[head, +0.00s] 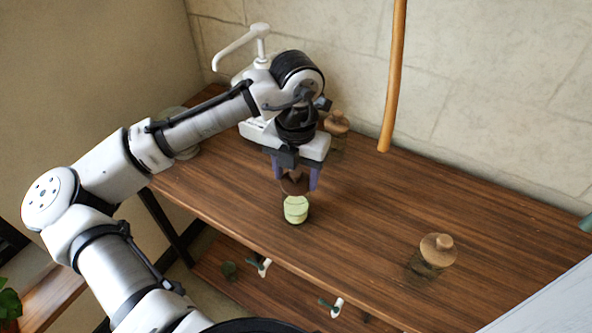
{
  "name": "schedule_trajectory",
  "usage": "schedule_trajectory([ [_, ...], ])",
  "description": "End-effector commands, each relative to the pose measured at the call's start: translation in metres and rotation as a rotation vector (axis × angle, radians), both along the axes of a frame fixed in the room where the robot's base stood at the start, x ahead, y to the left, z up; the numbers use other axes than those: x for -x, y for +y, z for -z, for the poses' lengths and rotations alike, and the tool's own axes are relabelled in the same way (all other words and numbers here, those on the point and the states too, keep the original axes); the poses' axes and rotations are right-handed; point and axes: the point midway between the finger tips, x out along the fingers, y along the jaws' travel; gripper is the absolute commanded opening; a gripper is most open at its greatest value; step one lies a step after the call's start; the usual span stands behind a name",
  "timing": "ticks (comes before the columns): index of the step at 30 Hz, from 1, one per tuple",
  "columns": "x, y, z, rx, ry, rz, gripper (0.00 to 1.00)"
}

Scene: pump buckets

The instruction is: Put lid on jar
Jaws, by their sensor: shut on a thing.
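My gripper (297,180) points down over the wooden table and is shut on a brown lid (294,186). The lid is between the two purple fingers and is partly hidden by them. A small jar with pale green contents (296,210) stands upright on the table, directly below the lid in the picture. The lid's lower edge appears very close to the jar's top. I cannot tell whether they touch.
Two other jars have wooden lids: one (437,250) at right, one (337,122) behind my gripper. A white pump (260,45) stands at the back, partly hidden by my arm. A wooden pole (394,80) hangs at the back. Tabletop between is clear.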

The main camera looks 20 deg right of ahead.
Motion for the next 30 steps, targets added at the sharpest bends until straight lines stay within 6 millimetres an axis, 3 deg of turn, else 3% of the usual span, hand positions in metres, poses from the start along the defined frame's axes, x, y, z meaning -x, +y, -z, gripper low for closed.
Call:
schedule_trajectory([
  [6,0.0000,0.0000,0.0001,0.000,0.000,0.000,0.35],
  [7,0.0000,0.0000,0.0001,0.000,0.000,0.000,0.60],
  [12,0.0000,0.0000,0.0000,0.000,0.000,0.000,0.82],
  [18,0.0000,0.0000,0.0001,0.000,0.000,0.000,0.83],
  [22,0.0000,0.0000,0.0001,0.000,0.000,0.000,1.00],
  [30,0.0000,0.0000,-0.0012,0.000,0.000,0.000,1.00],
])
